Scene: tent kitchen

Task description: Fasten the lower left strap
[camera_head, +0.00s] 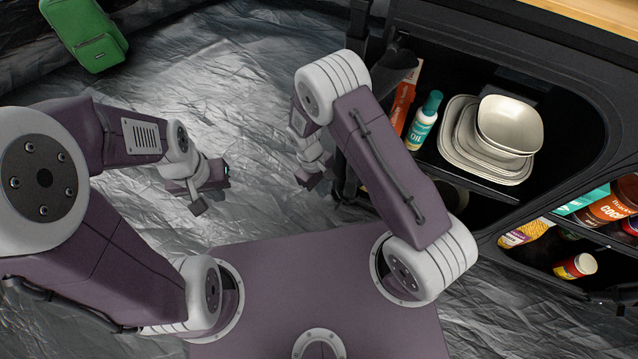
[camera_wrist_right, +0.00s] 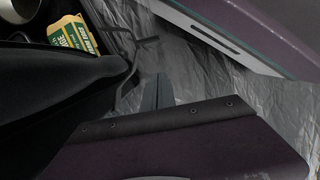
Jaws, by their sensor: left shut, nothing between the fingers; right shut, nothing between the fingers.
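The dark fabric kitchen unit (camera_head: 580,125) stands open at the right in the head view. Dark strap-like pieces hang along its left edge, beside my right gripper (camera_head: 308,182). In the right wrist view, a thin dark strap (camera_wrist_right: 127,84) curves down by the fabric edge, just left of my right gripper's fingers (camera_wrist_right: 157,92). Those fingers are together and hold nothing; the strap looks apart from them. I cannot tell for certain that it is the lower left strap, and no fastening shows clearly. My left gripper (camera_head: 222,174) is shut and empty over the floor, left of the unit.
Shelves hold stacked dishes (camera_head: 507,128), an oil bottle (camera_head: 423,122) and several food packages. A yellow-green box (camera_wrist_right: 75,38) shows in the right wrist view. A green bag (camera_head: 88,38) lies at far left. Crinkled silver floor is clear between my arms.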

